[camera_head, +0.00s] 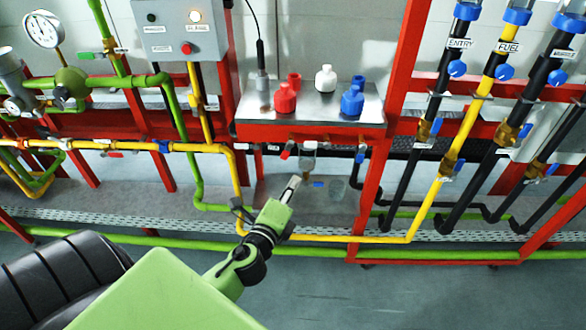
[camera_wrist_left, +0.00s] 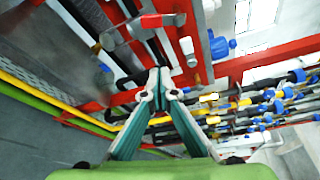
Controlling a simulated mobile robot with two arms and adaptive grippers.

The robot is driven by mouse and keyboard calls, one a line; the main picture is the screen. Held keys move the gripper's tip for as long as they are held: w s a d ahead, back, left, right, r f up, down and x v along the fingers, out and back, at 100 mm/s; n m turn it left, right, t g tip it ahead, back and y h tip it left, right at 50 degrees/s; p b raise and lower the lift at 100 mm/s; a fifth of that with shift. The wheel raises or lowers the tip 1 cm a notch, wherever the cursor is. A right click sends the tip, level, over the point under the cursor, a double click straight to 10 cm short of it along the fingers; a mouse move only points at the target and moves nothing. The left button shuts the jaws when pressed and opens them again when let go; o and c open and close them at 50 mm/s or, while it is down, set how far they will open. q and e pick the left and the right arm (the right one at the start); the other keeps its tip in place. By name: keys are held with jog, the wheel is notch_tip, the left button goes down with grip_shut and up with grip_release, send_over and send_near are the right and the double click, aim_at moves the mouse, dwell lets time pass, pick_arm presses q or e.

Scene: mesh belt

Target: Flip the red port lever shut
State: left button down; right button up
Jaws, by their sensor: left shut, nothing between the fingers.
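The red port lever (camera_head: 286,153) is a small red handle under the front of the red-edged metal shelf (camera_head: 255,112), left of a white-topped port (camera_head: 309,145). My left gripper (camera_head: 293,182) is shut and empty. In the head view its tips appear just below the red lever, with a visible gap. In the left wrist view the closed fingertips (camera_wrist_left: 160,82) point toward the pipework. A red handle (camera_wrist_left: 158,20) shows above them there; I cannot tell for certain that it is the same lever. My right gripper is not in view.
A blue lever (camera_head: 360,153) hangs farther right under the shelf. Red, white and blue bottles (camera_head: 326,80) stand on the shelf. A yellow pipe (camera_head: 330,238) runs below my gripper. Red uprights (camera_head: 372,190) and several valved pipes (camera_head: 465,110) stand to the right.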

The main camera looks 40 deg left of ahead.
aim_at(287, 150)
pick_arm(q)
jog(key=r+p+x, duration=0.1)
jog(key=x, duration=0.9)
jog(key=s+a+p, duration=0.1)
jog(key=s+a, duration=0.1)
jog(key=a, duration=0.1)
jog(key=shift+s+a+r+p, duration=0.15)
jog(key=shift+s+p, duration=0.1)
jog(key=shift+p, duration=0.15)
jog(key=shift+m+p, duration=0.4)
jog(key=shift+p, duration=0.25)
jog(key=shift+a, duration=0.1)
